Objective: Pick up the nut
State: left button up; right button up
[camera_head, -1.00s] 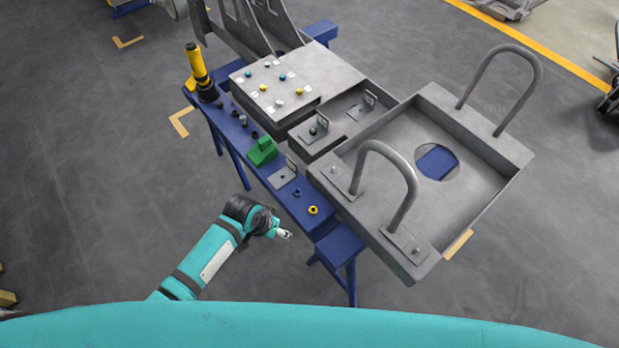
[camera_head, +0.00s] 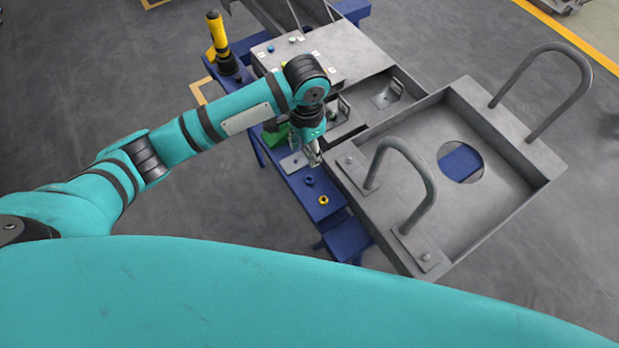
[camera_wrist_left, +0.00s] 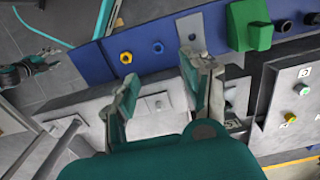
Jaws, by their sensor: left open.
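A yellow ring-shaped nut (camera_head: 323,200) lies on the blue bench near its front end; it also shows in the left wrist view (camera_wrist_left: 126,57). A smaller dark blue nut-like piece (camera_head: 309,181) lies beside it, also visible in the left wrist view (camera_wrist_left: 158,47). My left gripper (camera_head: 315,161) is above the bench, just behind the blue piece in the head view, pointing down. In the left wrist view its fingers (camera_wrist_left: 160,72) are spread apart with nothing between them. At that view's left edge is a dark and teal part (camera_wrist_left: 18,74), apparently my right gripper, too small to read.
The blue bench (camera_head: 334,216) carries a grey plate (camera_head: 293,163) and a green block (camera_wrist_left: 248,25). A large grey tray (camera_head: 495,215) with two tall hoop handles stands close on the right. A button box (camera_head: 325,50) and a yellow-black tool (camera_head: 218,40) stand farther back.

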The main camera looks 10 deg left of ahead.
pick_arm(q)
send_over(309, 181)
notch_tip(309, 181, down, 8)
jog(key=shift+a+r, duration=0.15)
jog(key=shift+r, duration=0.1)
notch_tip(309, 181, down, 6)
jog(key=shift+s+r, duration=0.15)
jog(key=shift+r, duration=0.05)
grip_shut()
jog(key=shift+r, duration=0.15)
